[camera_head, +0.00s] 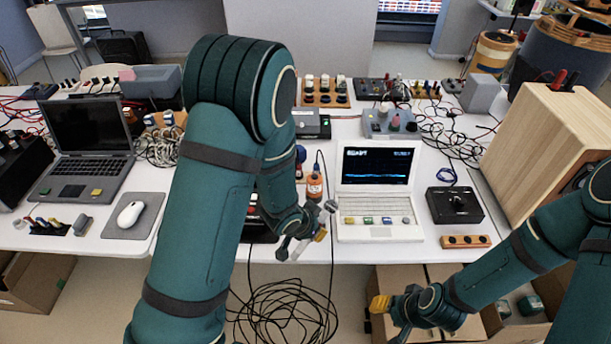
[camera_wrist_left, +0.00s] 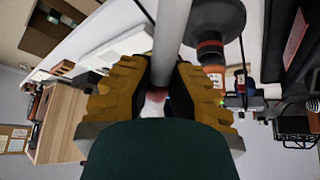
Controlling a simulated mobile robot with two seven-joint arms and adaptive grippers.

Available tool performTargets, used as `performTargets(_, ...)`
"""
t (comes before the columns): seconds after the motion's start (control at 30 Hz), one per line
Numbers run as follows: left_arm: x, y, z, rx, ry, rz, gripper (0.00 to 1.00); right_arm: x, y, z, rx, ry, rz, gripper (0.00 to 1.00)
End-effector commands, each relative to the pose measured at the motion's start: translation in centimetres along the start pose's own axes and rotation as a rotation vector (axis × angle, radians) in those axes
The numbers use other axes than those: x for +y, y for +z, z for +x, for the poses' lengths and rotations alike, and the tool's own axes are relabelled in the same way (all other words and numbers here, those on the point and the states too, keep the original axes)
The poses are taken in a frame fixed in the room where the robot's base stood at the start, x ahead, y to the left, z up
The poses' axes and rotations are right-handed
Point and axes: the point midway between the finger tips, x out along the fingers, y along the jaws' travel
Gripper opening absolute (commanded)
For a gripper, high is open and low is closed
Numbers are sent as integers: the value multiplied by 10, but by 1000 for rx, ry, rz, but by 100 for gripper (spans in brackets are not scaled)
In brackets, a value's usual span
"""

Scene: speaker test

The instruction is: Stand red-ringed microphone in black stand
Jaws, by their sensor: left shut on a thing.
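My left gripper (camera_head: 312,234) is at the front table edge, left of the white laptop. In the left wrist view its yellow fingers (camera_wrist_left: 157,92) are shut on a grey rod with a reddish band, the microphone (camera_wrist_left: 171,35). In the head view, a small grey ball, seemingly the microphone's head (camera_head: 331,206), shows beside the gripper.
A white laptop (camera_head: 378,190), an orange bottle (camera_head: 314,187) and a wooden strip (camera_head: 465,241) stand near the gripper and block. A large wooden speaker (camera_head: 540,150) is at right. Cables (camera_head: 285,310) lie on the floor. The table (camera_head: 425,165) is cluttered at the back.

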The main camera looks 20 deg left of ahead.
Motion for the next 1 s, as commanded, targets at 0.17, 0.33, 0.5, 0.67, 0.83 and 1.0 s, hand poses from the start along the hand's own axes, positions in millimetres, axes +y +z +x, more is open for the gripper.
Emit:
performTargets(0.17,0,-7,5,104,32,40,0,0,0,-1,1,0,0,47)
performTargets(0.33,-1,-16,8,209,65,77,0,0,-1,-2,2,0,1,47)
performTargets(0.5,-2,-26,10,322,102,111,0,-1,-1,-2,2,0,1,47)
performTargets(0.67,-4,-36,10,431,134,133,0,-1,-2,-3,3,0,1,47)
performTargets(0.83,-11,-49,6,562,163,143,0,-1,-2,-4,4,0,1,47)
performTargets(1.0,-25,-67,-3,727,175,130,0,-2,-2,-5,5,1,2,47)
